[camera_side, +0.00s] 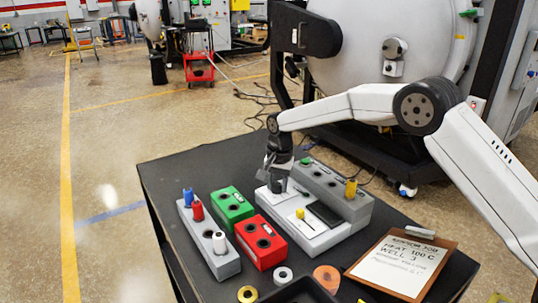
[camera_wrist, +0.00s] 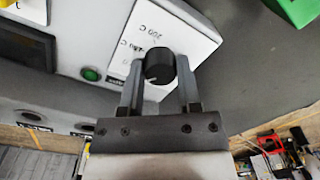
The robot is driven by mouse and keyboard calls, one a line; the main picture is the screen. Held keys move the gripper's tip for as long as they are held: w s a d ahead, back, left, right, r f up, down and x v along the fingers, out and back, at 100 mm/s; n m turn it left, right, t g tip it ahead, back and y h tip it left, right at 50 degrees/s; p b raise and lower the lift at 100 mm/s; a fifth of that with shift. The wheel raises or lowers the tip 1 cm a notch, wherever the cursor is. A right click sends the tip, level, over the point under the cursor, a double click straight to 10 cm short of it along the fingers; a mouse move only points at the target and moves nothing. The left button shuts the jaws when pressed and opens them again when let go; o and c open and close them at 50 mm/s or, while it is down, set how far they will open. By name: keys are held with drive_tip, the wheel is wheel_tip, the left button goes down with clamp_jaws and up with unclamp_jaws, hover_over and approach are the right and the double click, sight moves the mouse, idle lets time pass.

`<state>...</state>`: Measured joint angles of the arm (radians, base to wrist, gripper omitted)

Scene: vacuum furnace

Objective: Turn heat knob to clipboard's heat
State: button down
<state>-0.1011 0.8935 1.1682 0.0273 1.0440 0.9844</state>
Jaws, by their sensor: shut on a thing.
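The black heat knob (camera_wrist: 160,67) sits on a white dial plate (camera_wrist: 190,40) with temperature labels; "200 C" is readable, others are partly hidden or blurred. My gripper (camera_wrist: 160,88) is shut on the knob, one finger on each side. A light mark shows on the knob, but I cannot tell which label it points to. In the side view my gripper (camera_side: 277,184) reaches down onto the grey-white heater unit (camera_side: 338,232) and hides the knob. The clipboard (camera_side: 401,265) lies at the table's front right; its sheet reads "HEAT 100 C" and "WELL 3".
A green block (camera_side: 232,205), a red block (camera_side: 261,242) and a grey rack (camera_side: 223,263) with blue, red and white pieces stand left of the heater. Loose rings (camera_side: 283,275) lie in front.

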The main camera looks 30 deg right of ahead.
sight(279, 185)
drive_tip(key=shift+m, duration=0.5)
drive_tip(key=shift+c, duration=1.5)
unclamp_jaws()
drive_tip(key=shift+r, duration=0.1)
drive_tip(key=shift+s+d+r, duration=0.1)
drive_tip(key=shift+r, duration=1.85)
drive_tip(key=shift+s+d+r, duration=0.1)
drive_tip(key=shift+r, duration=1.8)
